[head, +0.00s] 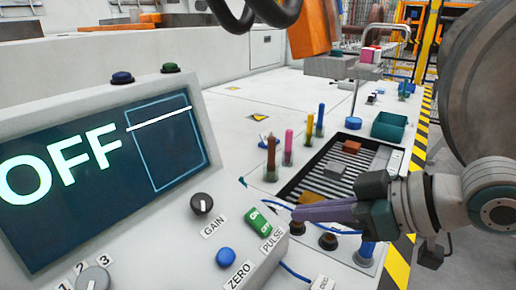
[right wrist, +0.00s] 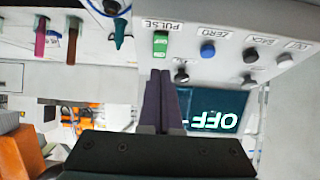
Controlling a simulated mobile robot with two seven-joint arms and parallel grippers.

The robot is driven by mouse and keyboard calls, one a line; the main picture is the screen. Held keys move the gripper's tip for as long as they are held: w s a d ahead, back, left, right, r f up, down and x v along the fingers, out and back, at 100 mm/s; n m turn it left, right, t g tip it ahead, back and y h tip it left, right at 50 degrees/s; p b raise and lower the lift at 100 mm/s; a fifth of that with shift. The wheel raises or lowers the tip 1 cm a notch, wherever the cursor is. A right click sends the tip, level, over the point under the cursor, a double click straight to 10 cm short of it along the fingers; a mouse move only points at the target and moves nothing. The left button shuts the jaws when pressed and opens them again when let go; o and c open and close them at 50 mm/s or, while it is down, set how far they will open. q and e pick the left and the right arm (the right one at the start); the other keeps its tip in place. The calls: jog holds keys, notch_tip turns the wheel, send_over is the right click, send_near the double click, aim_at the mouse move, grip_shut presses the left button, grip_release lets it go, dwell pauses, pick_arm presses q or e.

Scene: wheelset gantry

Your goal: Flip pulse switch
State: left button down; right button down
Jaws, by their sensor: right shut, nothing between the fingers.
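The pulse switch (head: 258,221) is a green rocker on the sloped console panel, above the PULSE label. It also shows in the right wrist view (right wrist: 160,43), where the picture is upside down. My right gripper (head: 298,213) comes in from the right with its purple fingers shut and empty. Its tips lie just right of the switch in the head view. In the right wrist view the shut fingertips (right wrist: 160,74) point at the switch, with a small gap in the picture; I cannot tell the true distance. The console screen (head: 95,175) reads OFF. My left gripper is out of view.
The GAIN knob (head: 201,204) and blue ZERO button (head: 225,257) sit close to the switch. Behind my right gripper are a striped tray (head: 292,190) with blocks, several upright coloured tools, and a green bin (head: 389,126). A large wheel (head: 480,85) stands at right.

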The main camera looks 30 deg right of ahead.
jog(key=s+d+r+p, duration=0.1)
jog(key=s+d, duration=0.1)
jog(key=s, duration=0.4)
jog(key=shift+d+p, duration=0.25)
jog(key=shift+p, duration=0.1)
jog(key=shift+r, duration=0.1)
